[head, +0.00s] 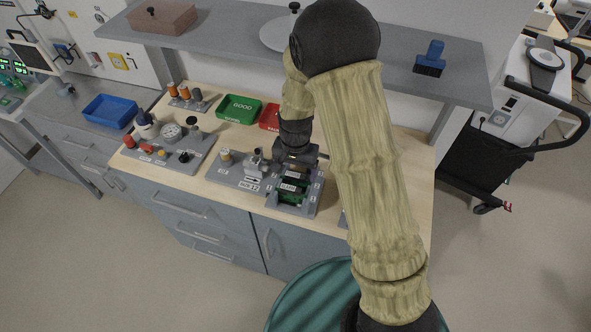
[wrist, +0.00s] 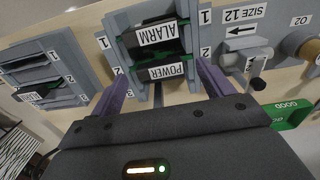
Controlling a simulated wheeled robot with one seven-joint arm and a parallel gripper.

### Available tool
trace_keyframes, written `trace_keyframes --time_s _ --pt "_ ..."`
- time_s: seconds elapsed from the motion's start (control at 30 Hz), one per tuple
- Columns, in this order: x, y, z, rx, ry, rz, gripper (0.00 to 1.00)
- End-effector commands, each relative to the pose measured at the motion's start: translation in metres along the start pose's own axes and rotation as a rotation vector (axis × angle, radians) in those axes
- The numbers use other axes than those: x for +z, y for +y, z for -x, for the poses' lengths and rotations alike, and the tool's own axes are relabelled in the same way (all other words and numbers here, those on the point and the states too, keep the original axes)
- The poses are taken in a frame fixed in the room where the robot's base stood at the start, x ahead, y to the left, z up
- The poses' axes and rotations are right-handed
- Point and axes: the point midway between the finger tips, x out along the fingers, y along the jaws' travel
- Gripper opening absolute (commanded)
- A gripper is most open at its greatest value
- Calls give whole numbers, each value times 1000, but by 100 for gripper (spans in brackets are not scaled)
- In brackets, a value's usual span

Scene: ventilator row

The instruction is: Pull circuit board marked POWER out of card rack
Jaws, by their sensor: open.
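In the wrist view the grey card rack (wrist: 120,22) holds two boards with white labels. The board marked ALARM (wrist: 157,33) sits in the slot numbered 1. The board marked POWER (wrist: 167,71) sits in the slot numbered 2, nearer my gripper. My gripper (wrist: 161,72) is open, with one purple finger on each side of the POWER board's front. I cannot tell whether the fingers touch the board or rack. In the head view my gripper (head: 296,158) is over the rack (head: 310,200) on the bench, and my arm hides part of that area.
A second slotted unit (wrist: 47,78) with a labelled board stands at left in the wrist view. A SIZE 12 fixture (wrist: 236,58) is close on the right. A green GOOD bin (head: 239,108) and a red bin (head: 269,117) stand behind on the bench. A shelf (head: 225,40) overhangs the back.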

Motion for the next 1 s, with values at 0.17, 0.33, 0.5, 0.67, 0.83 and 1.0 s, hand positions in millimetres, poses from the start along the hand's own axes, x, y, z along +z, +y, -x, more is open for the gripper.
trace_keyframes --time_s 0.17,0.33,0.5,0.67,0.83,1.0 --pt "0 0 -10 0 -1 0 80" --pt "0 0 -11 0 0 1 80" --pt "0 0 -10 0 0 1 62" --pt "0 0 -10 0 0 1 32" --pt "0 0 -10 0 0 1 32" --pt "0 0 -9 0 0 1 32"
